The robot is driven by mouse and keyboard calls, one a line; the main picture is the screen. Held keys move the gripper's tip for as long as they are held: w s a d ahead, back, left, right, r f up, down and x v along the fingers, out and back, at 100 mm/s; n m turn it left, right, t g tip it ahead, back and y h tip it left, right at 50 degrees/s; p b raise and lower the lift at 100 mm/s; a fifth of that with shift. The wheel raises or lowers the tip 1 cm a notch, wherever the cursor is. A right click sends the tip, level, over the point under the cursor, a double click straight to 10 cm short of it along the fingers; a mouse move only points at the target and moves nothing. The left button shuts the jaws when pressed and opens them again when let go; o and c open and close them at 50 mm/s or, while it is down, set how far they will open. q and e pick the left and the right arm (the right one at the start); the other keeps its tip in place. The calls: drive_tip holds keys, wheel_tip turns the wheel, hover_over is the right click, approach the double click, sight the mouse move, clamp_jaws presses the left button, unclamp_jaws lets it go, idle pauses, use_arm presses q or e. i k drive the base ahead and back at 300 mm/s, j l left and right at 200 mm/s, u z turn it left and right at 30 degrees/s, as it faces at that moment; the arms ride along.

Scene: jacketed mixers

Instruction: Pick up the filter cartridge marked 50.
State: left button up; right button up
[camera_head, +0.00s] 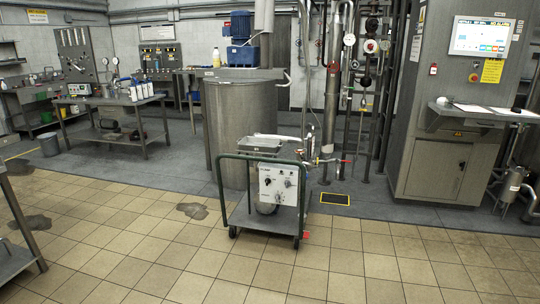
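I cannot make out any filter cartridge marked 50 in the head view; any such marking is too small to read. Several white cylindrical items (141,92) stand on the workbench at the left, and I cannot tell whether they are cartridges or bottles. A wheeled cart (240,214) in the middle carries a metal tray (260,142) and a white control box (279,185). A pale elongated item (281,136) lies at the tray's back edge; what it is I cannot tell. Neither of my grippers is in view.
A large metal vessel (228,120) with a blue motor stands behind the cart. A control cabinet (433,165) with a screen and shelf is at the right. Wet patches (193,211) lie on the tiles. The tiled floor in front is open. A metal table (14,262) cuts in at left.

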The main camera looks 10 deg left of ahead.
sight(133, 87)
drive_tip(key=i+j+u, duration=0.85)
drive_tip(key=i+u, duration=0.15)
drive_tip(key=i, duration=0.35)
drive_tip(key=i+u, duration=0.3)
drive_tip(key=i, duration=0.35)
drive_tip(key=i+j, duration=0.1)
drive_tip(key=i, duration=7.1)
drive_tip(key=i+z, duration=0.2)
drive_tip(key=i, duration=0.25)
drive_tip(key=i+j+z, duration=0.15)
drive_tip(key=i, duration=0.25)
drive_tip(key=i+j+z, duration=0.2)
drive_tip(key=i, duration=0.2)
